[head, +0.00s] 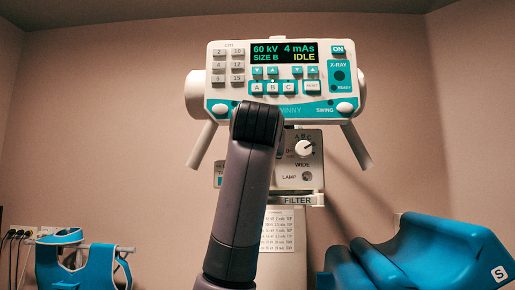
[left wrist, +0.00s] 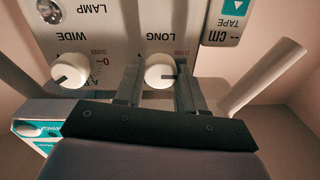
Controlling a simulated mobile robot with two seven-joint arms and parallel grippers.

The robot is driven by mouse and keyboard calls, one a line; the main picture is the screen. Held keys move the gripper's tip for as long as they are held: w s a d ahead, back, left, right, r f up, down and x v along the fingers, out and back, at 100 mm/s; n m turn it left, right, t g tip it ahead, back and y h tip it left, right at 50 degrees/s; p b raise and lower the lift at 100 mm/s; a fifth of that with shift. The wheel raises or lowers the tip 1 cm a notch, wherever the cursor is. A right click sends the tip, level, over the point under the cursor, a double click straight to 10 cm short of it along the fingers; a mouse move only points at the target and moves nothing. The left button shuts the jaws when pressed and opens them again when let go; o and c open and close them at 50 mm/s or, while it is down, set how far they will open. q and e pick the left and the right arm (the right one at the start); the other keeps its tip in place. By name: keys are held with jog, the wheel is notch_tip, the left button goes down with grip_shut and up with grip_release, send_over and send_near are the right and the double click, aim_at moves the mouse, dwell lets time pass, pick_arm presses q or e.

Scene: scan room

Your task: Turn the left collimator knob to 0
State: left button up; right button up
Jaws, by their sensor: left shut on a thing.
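The left collimator knob, labelled LONG, is a round white knob (left wrist: 158,73) in the left wrist view, where the panel appears upside down. Its dark pointer mark points to the right in that view. My left gripper (left wrist: 160,78) has one finger on each side of this knob and is shut on it. In the head view my left arm covers this knob and the gripper. The other white knob, labelled WIDE (left wrist: 70,71), sits to the left in the wrist view and also shows in the head view (head: 305,148). My right gripper is in neither view.
The control console (head: 225,103) hangs above the collimator, with handles slanting down on both sides. A lamp button (head: 307,176) is below the WIDE knob. A printed chart (head: 278,230) hangs below. Blue padded supports stand at the lower left (head: 100,268) and lower right (head: 425,250).

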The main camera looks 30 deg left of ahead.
pick_arm(q)
jog(key=shift+f, duration=0.1)
jog(key=o, duration=1)
jog(key=shift+o, duration=0.2)
jog(key=b+v, duration=0.2)
jog(key=v, duration=0.5)
